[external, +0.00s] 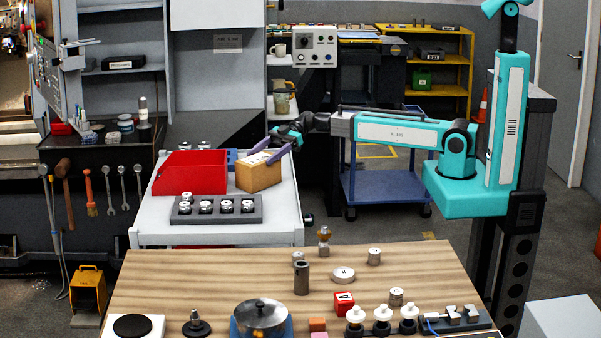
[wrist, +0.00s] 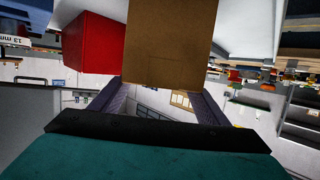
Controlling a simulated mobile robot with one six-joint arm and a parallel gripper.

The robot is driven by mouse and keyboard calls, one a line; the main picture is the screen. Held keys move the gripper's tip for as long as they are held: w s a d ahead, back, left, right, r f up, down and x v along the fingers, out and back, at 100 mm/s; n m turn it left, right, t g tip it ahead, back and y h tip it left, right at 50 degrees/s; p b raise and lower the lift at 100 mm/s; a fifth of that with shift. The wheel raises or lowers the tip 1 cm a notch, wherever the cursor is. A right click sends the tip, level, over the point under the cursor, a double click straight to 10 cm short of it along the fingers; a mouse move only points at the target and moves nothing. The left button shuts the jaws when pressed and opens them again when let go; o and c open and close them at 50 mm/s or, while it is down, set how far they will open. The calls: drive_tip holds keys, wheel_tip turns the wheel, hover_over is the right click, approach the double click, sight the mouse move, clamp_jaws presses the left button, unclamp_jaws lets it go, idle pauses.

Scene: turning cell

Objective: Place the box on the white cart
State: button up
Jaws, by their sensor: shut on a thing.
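A brown cardboard box (external: 259,175) is at the right side of the white cart (external: 160,227), just right of the red bin. My gripper (external: 282,148) reaches in from the right and is shut on the box, with its purple fingers at the box's upper part. In the wrist view the box (wrist: 170,45) fills the top middle, between the two fingers (wrist: 155,100). The box looks upright and low over the cart top; I cannot tell whether its underside touches the surface.
A red bin (external: 189,173) stands close left of the box. A grey tray (external: 216,209) with several metal parts lies in front of it. A blue item (external: 233,158) is behind. A wooden table (external: 210,270) with many parts stands nearer, and a blue trolley (external: 385,188) is beyond my arm.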

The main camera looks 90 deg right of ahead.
idle(0.3)
drive_tip(key=o, duration=2.1)
drive_tip(key=shift+f, duration=0.1)
drive_tip(key=shift+r, duration=0.25)
drive_tip(key=b+v, duration=0.4)
drive_tip(key=v, duration=0.8)
